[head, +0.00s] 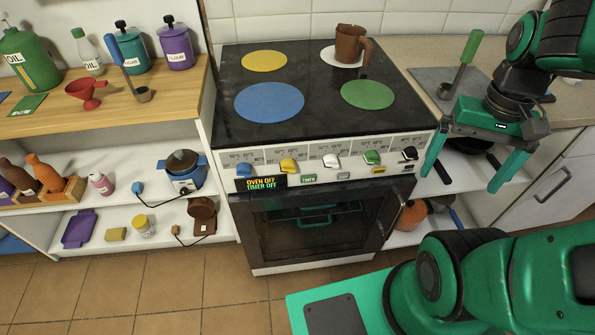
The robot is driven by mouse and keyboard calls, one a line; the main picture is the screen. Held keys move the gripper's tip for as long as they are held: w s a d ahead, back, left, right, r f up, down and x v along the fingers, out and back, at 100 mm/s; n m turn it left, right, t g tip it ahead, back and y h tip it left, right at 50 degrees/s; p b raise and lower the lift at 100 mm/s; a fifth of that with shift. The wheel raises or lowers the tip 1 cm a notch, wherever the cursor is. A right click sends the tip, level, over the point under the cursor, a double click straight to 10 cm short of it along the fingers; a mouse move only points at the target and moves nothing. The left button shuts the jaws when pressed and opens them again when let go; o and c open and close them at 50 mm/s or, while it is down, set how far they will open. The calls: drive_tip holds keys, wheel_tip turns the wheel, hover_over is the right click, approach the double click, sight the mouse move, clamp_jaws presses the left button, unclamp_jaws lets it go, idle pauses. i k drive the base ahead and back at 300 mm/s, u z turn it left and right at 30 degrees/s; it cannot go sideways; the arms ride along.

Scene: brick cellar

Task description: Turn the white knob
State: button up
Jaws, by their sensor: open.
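The white knob (331,161) is in the middle of the knob row on the stove's (300,225) front panel, in the head view. A blue knob (244,170) and a yellow knob (289,165) are to its left. A green knob (372,157) and a black knob (409,154) are to its right. My gripper (463,178) is open and empty, to the right of the stove front, with its fingers pointing down. It is well apart from the white knob. Nothing hides the knob.
A brown mug (351,46) stands on the white burner of the stove top. A ladle with a green handle (464,65) rests on the right counter. The space before the stove's knobs is clear.

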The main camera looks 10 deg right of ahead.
sight(330, 161)
drive_tip(key=z, duration=0.65)
drive_tip(key=k, duration=1.05)
drive_tip(key=z, duration=0.1)
